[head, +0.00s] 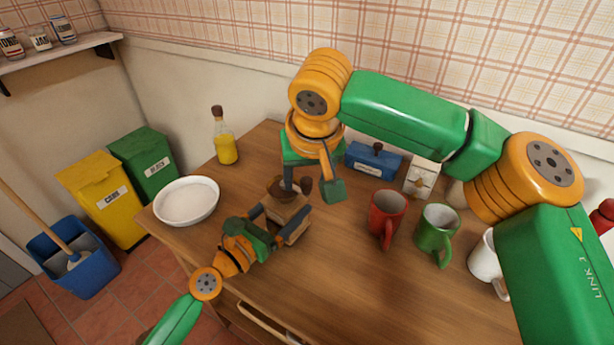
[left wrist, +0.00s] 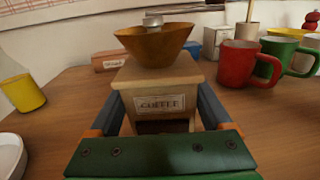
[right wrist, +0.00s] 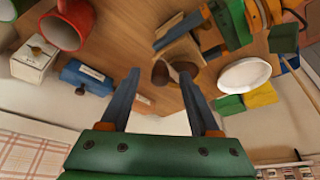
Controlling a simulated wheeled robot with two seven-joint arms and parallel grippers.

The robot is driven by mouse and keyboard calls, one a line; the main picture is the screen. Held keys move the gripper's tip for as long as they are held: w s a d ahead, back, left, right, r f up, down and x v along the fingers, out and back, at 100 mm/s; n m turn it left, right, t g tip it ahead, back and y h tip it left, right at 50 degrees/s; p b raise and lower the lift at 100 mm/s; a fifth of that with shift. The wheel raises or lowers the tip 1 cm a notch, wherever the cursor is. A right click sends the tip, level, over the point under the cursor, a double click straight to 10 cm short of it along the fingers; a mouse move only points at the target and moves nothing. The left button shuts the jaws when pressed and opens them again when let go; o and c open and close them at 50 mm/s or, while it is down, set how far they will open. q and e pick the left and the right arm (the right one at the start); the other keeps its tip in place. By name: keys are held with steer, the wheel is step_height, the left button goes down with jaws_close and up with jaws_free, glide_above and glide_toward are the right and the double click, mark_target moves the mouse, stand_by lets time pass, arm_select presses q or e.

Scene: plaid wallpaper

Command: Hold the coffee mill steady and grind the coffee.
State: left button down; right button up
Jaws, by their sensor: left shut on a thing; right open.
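The coffee mill has a wooden box body (head: 291,213) with a brown bowl on top (head: 281,189). It stands upright on the table, and its "COFFEE" label (left wrist: 166,103) faces the left wrist camera. My left gripper (head: 283,221) is shut on the mill's body, one finger on each side. My right gripper (head: 302,178) is open above the mill, pointing down. A dark brown round knob (right wrist: 160,73) shows between its fingertips in the right wrist view, apart from both fingers. The crank is mostly hidden in the head view.
A red mug (head: 386,215), a green mug (head: 436,232) and a white mug (head: 485,258) stand to the right. A blue box (head: 373,160) and a white box (head: 421,178) are behind. A white bowl (head: 187,201) and a yellow bottle (head: 225,143) stand left. The front right table is clear.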

jaws_close()
jaws_free()
steer(key=v, duration=1.2)
